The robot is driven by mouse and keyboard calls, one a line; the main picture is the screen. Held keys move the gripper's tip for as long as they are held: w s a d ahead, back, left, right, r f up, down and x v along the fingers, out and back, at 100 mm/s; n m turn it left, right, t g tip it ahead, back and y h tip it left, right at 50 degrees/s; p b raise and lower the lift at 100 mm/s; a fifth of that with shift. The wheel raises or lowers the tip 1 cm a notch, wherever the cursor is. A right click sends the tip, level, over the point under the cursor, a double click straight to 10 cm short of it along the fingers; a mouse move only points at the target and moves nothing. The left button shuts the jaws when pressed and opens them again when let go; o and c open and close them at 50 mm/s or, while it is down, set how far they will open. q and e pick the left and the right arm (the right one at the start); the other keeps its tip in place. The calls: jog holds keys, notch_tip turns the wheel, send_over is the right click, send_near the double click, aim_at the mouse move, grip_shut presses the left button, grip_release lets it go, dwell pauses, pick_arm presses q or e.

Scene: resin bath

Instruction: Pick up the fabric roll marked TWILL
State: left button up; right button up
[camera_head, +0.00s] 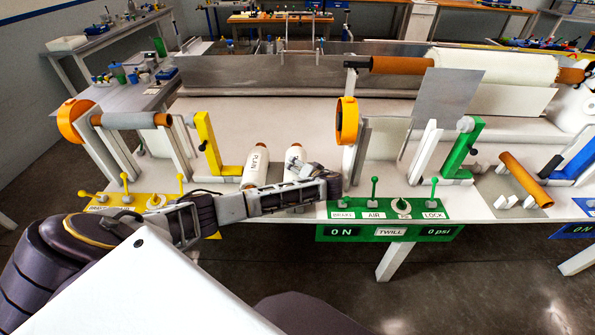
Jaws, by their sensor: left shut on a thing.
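The left roll (257,166) reads PLAIN. The other white roll (294,153) is partly covered by my left gripper, and its marking cannot be read. My left gripper (303,168) reaches in from the left, across the front of the PLAIN roll, and is shut on the right-hand white roll. Its fingers partly hide the grip. The green station's plate (390,231) reads TWILL, between 0 N and 0 psi. My right gripper is out of view.
A yellow bracket (207,145) and a green bracket (462,149) rise from the table. An orange-brown tube (525,178) lies in a cradle at the right.

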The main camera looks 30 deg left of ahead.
pick_arm(q)
jog(key=shift+w+r, duration=0.15)
jog(key=shift+r, duration=0.2)
jog(key=shift+r, duration=4.9)
